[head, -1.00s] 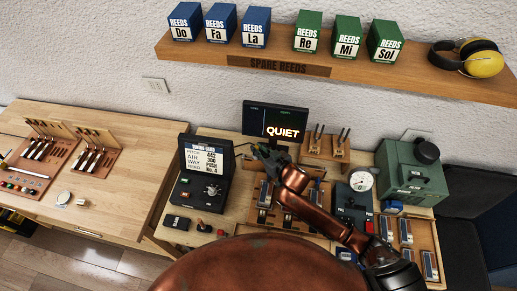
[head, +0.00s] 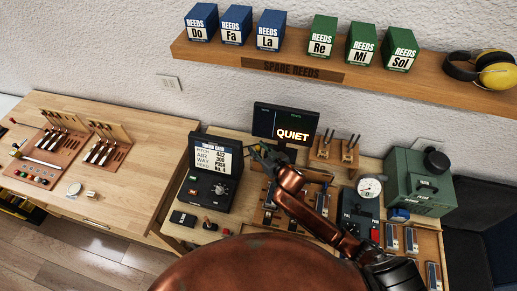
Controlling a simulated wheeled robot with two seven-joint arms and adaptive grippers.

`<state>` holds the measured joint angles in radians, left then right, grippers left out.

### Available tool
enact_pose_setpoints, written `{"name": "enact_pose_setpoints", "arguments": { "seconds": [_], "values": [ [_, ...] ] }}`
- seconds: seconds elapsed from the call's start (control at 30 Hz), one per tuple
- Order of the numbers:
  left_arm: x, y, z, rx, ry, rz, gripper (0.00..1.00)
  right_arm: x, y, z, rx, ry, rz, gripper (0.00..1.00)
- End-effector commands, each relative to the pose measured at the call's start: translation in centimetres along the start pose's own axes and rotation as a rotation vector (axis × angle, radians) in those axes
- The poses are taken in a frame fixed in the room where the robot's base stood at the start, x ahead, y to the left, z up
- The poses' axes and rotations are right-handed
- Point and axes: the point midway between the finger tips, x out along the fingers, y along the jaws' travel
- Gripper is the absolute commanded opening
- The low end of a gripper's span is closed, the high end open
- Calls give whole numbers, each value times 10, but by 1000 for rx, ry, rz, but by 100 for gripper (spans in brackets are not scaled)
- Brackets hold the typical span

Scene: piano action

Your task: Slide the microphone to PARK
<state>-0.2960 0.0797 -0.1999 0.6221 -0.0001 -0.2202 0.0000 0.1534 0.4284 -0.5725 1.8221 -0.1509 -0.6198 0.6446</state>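I cannot make out the microphone or a PARK mark in the head view; they may be hidden or too small. My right gripper (head: 263,153) is in front of the lower left corner of the dark monitor (head: 285,124), which reads QUIET. It is to the right of the black Tuning Card box (head: 216,172). Its fingers are small and dark against the dark things behind, so I cannot tell whether they are open or shut. My copper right arm covers part of the wooden reed rack below the monitor. My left gripper is not in view.
A green case (head: 419,181) and a round gauge (head: 369,187) stand at the right. The left bench (head: 140,160) has lever boards and much bare wood. A shelf (head: 300,68) with reed boxes and yellow earmuffs (head: 494,72) hangs above.

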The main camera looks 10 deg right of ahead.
Motion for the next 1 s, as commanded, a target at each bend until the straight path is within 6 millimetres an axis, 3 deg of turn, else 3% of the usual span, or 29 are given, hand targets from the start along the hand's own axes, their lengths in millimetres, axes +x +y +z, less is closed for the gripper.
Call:
{"name": "enact_pose_setpoints", "arguments": {
  "seconds": [0.37,0.8,1.0],
  "values": [
    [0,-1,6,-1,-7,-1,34,-7,2,1,0,-2,3,34],
    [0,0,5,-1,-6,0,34,-90,2,1,0,-2,2,34],
    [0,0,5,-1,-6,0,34,-115,2,2,0,-2,2,34]
  ]
}}
